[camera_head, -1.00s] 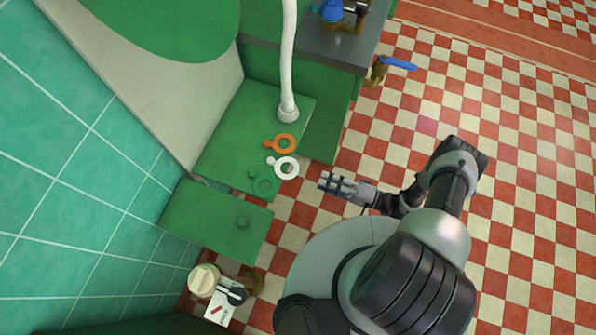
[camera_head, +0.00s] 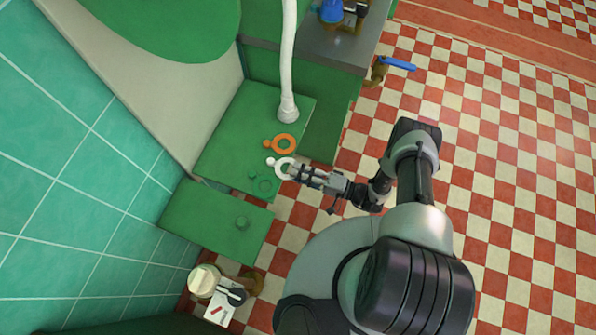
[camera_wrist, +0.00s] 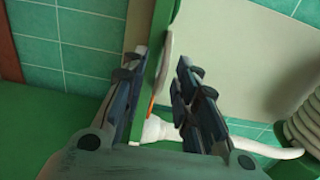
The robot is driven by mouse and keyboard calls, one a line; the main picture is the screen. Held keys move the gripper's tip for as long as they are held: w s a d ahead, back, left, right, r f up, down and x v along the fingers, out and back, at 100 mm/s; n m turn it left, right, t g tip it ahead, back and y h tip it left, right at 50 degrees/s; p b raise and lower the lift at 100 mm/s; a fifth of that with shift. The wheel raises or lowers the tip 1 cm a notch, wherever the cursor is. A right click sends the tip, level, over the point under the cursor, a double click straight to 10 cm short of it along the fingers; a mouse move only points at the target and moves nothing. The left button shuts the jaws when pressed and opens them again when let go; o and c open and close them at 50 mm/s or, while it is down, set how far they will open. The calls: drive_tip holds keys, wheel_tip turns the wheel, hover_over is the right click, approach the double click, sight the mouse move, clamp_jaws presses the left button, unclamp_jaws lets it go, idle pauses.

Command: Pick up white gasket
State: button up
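The white gasket (camera_head: 279,169), a ring with a small round tab, lies on the green shelf (camera_head: 225,140) near its right edge. My gripper (camera_head: 296,171) reaches it from the right and covers part of the ring in the head view. In the wrist view my gripper (camera_wrist: 160,85) has its two fingers apart. The shelf's thin edge shows between them, with the gasket (camera_wrist: 170,46) seen nearly edge-on against it. I cannot tell whether either finger touches the gasket. An orange gasket (camera_head: 284,144) lies just above the white one in the head view.
A green gasket (camera_head: 265,185) lies below the white one. A white pipe (camera_head: 289,60) rises from the shelf. A blue-handled valve (camera_head: 398,63) is at upper right. Checkered floor lies open right.

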clamp_jaws()
idle(1.1)
wheel_tip(320, 180, up, 2)
drive_tip(key=shift+r+p, duration=0.2)
drive_tip(key=shift+p, duration=0.85)
drive_tip(key=s+d+r+p, duration=0.1)
drive_tip(key=s+d+r, duration=0.1)
drive_tip(key=d, duration=0.4)
drive_tip(key=s+d+r, duration=0.2)
drive_tip(key=d+r, duration=0.1)
drive_tip(key=d, duration=0.4)
drive_tip(key=shift+s+p, duration=0.4)
drive_tip(key=shift+d, duration=0.1)
